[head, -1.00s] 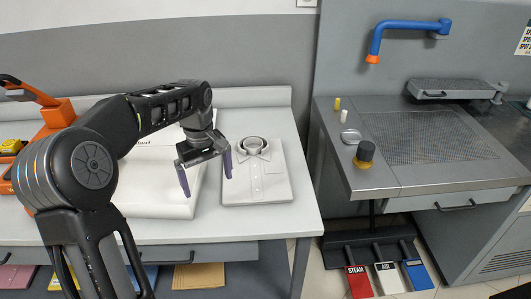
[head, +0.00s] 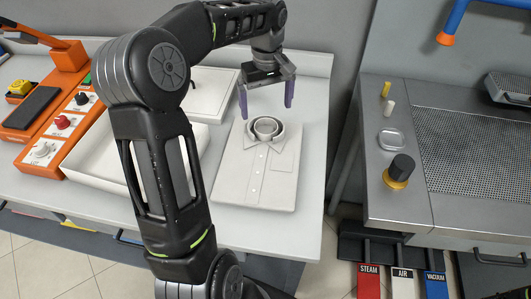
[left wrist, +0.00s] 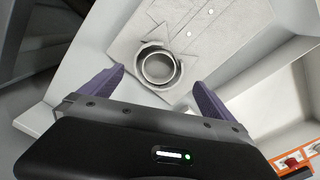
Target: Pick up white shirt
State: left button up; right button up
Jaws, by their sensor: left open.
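A folded white shirt (head: 254,175) lies flat on the white table, with its round collar at the far end. It also shows in the left wrist view (left wrist: 205,18), with the collar ring (left wrist: 158,66) between the fingers in the picture. My left gripper (head: 266,102) is open and empty, pointing down just beyond the collar in the head view. Its purple fingers appear above the shirt and apart from it; the exact height is hard to judge. My right gripper is not in view.
White boxes (head: 213,84) stand left of the shirt, partly hidden by my left arm. An orange control unit (head: 50,160) with knobs is at the far left. A grey steel worktop (head: 405,213) with pedals below is at the right, across a gap.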

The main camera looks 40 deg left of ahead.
pick_arm(q)
jog(key=shift+f, duration=1.35)
jog(key=shift+f+p, duration=0.25)
jog(key=shift+p, duration=0.05)
jog(key=shift+f+p, duration=0.6)
jog(key=shift+f, duration=1.75)
jog(key=shift+c, duration=0.2)
jog(key=c, duration=1.7)
